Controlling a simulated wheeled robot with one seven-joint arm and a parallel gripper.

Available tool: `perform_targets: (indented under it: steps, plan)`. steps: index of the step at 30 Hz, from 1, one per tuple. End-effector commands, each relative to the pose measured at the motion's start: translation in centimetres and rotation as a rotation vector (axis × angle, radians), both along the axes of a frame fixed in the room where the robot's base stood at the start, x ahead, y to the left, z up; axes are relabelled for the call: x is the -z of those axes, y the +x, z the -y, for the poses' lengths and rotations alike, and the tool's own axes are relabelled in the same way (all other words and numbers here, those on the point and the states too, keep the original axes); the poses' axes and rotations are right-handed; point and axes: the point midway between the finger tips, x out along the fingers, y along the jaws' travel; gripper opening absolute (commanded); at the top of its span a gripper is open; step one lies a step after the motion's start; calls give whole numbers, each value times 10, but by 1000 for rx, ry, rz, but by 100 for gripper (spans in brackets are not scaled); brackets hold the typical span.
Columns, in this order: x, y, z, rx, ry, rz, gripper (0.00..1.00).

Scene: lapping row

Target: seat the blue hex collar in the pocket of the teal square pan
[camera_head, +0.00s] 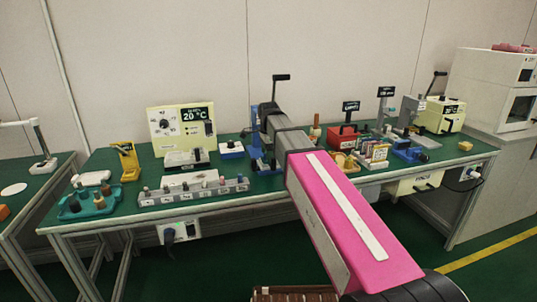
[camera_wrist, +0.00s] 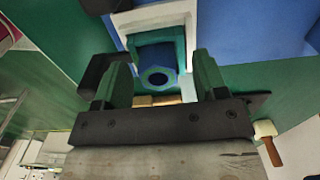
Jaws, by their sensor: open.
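In the wrist view a small blue hex collar (camera_wrist: 157,78) with an open centre shows between the fingers of my gripper (camera_wrist: 161,62). The gripper is open, with a clear gap on both sides of the collar in the picture. A teal square piece that looks like the pan (camera_wrist: 160,38) lies just beyond and around the collar, with a pale frame beside it. I cannot tell whether the collar sits fully down in the pocket or is tilted. In the head view my pink arm hides the gripper, and I cannot make out the collar or pan.
A blue stand (camera_head: 257,152) with a black crank is close beside my arm on the green bench. A numbered grey rack (camera_head: 195,191), a teal tray (camera_head: 73,212) of bottles and a cream 20 °C unit (camera_head: 181,127) are left. A red box (camera_head: 342,138) stands right.

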Motion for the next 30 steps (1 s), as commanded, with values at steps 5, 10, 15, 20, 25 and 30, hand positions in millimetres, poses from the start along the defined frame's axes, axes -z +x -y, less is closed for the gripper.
perform_targets:
  steps: [5,10,15,20,25,30]
  plan:
    - [-19,1,0,0,0,1,66]
    - [-48,1,0,0,1,2,66]
    - [-76,1,0,0,1,2,66]
    - [-95,1,0,0,0,1,66]
    - [-104,0,0,0,0,0,66]
    - [-106,0,0,0,0,0,66]
